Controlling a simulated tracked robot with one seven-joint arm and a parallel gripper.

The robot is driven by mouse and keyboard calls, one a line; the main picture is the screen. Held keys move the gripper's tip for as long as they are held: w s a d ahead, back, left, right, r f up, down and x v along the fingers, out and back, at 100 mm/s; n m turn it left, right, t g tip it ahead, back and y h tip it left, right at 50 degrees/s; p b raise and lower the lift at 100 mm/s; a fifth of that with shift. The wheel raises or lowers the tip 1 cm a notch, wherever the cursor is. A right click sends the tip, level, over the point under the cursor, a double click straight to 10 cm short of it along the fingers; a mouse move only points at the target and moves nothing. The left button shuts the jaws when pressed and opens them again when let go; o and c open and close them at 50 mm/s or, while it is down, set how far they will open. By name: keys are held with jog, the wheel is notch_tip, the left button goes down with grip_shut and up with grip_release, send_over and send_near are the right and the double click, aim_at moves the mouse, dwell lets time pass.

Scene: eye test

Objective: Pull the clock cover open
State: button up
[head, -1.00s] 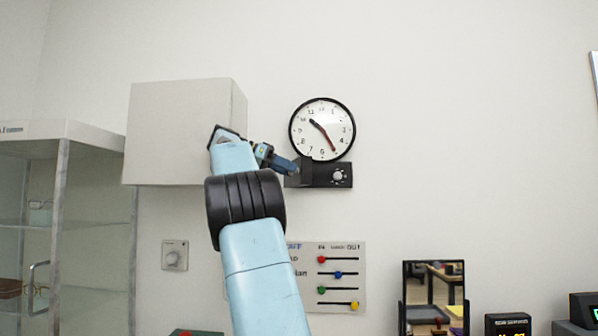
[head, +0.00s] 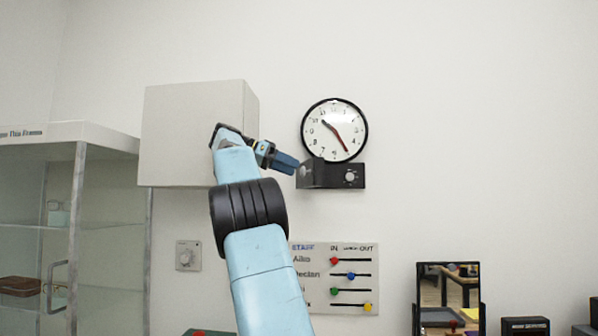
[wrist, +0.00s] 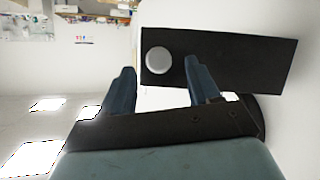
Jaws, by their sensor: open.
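The round wall clock (head: 335,130) has a black rim and white face. My gripper (head: 297,165) is open just left of the cover. In the wrist view the black cover (wrist: 235,63) carries a round silver knob (wrist: 157,60). The knob shows between the open fingertips (wrist: 161,72), seemingly just beyond them; I cannot tell if they touch.
A white wall cabinet (head: 190,135) is behind my arm at left, close to my gripper. A glass display case (head: 40,230) stands farther left. A staff in-out board (head: 334,278) hangs below the clock. The wall right of the clock is clear.

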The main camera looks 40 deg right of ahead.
jog(key=shift+v, duration=2.05)
